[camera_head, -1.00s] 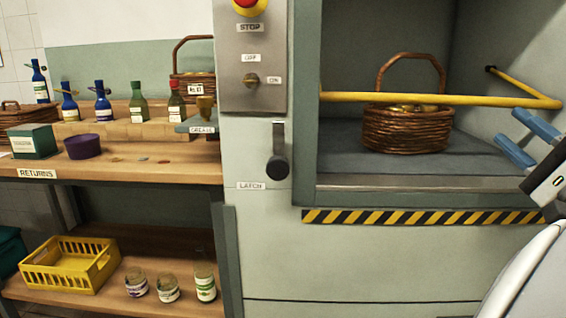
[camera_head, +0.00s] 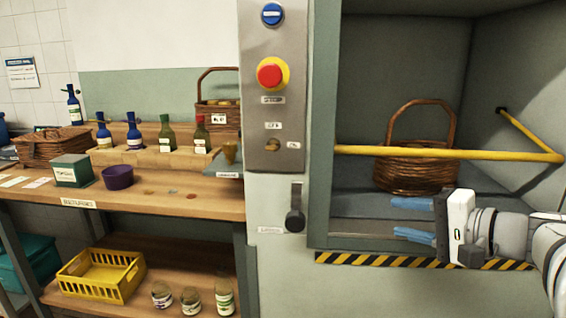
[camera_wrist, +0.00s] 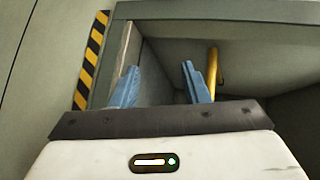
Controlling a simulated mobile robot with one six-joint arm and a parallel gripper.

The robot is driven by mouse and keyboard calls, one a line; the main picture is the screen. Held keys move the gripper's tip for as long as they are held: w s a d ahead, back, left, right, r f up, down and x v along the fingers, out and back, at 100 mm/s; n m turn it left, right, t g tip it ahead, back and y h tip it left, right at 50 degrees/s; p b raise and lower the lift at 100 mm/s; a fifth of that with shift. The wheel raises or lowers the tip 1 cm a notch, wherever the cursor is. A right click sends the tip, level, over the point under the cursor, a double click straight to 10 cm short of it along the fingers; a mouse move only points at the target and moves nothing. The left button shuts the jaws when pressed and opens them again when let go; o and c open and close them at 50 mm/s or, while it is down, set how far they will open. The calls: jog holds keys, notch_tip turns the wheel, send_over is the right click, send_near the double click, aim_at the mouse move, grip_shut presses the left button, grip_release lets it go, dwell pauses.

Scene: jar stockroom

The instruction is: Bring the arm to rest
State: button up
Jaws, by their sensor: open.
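My gripper (camera_head: 413,219) is at the right in the head view, in front of the opening of a grey cabinet. Its two blue fingers are apart and nothing is between them. In the wrist view the fingers (camera_wrist: 158,88) point toward the cabinet's opening. My arm reaches in from the right edge. A brown wicker basket (camera_head: 408,178) with a tall handle stands inside the cabinet, behind the yellow bar and apart from the fingers. Its contents cannot be made out now.
A yellow bar (camera_head: 450,153) crosses the opening, above my gripper. Left of it is a control panel with a red button (camera_head: 271,75) and a latch handle (camera_head: 295,215). A wooden bench (camera_head: 190,203) holds bottles and baskets; a yellow crate (camera_head: 100,277) and jars stand below.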

jog(key=s+a+r+n+g+h+p, duration=0.2)
jog(key=s+a+n+g+h+p, duration=0.1)
jog(key=p, duration=0.8)
jog(key=s+a+r+n+g+h+p, duration=0.3)
jog(key=s+a+n+g+h+p, duration=0.1)
jog(key=s+p, duration=0.5)
jog(key=n+g+h+p, duration=0.1)
jog(key=n+h+p, duration=0.1)
jog(key=shift+r+n+g+h, duration=0.2)
jog(key=shift+n+g+h, duration=0.1)
jog(key=shift+g+h, duration=0.1)
jog(key=shift+s+a, duration=0.1)
jog(key=shift+c, duration=0.5)
jog(key=shift+s, duration=0.1)
